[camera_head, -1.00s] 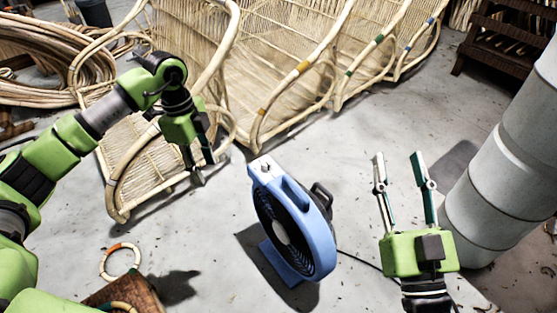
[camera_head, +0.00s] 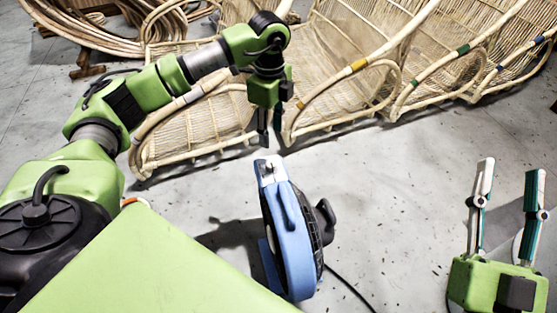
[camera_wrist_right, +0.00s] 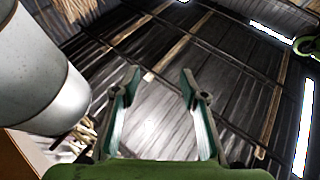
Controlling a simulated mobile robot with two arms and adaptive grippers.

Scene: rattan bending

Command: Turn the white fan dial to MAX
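The blue fan (camera_head: 296,240) stands on the floor near the middle of the head view, seen nearly edge-on. A pale control plate is on its top, and the small white dial (camera_head: 268,167) sits there; its pointer setting is too small to read. My left gripper (camera_head: 271,145) points down just above the dial, its fingers slightly apart and empty. I cannot tell whether they touch the dial. My right gripper (camera_head: 511,172) is open and empty, pointing up at the right, away from the fan. It is also open in the right wrist view (camera_wrist_right: 160,78).
Rattan chairs (camera_head: 350,75) stand in a row behind the fan. Coiled rattan (camera_head: 100,30) lies at the back left. A black cable (camera_head: 350,288) runs from the fan along the floor. The floor between the fan and my right gripper is clear.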

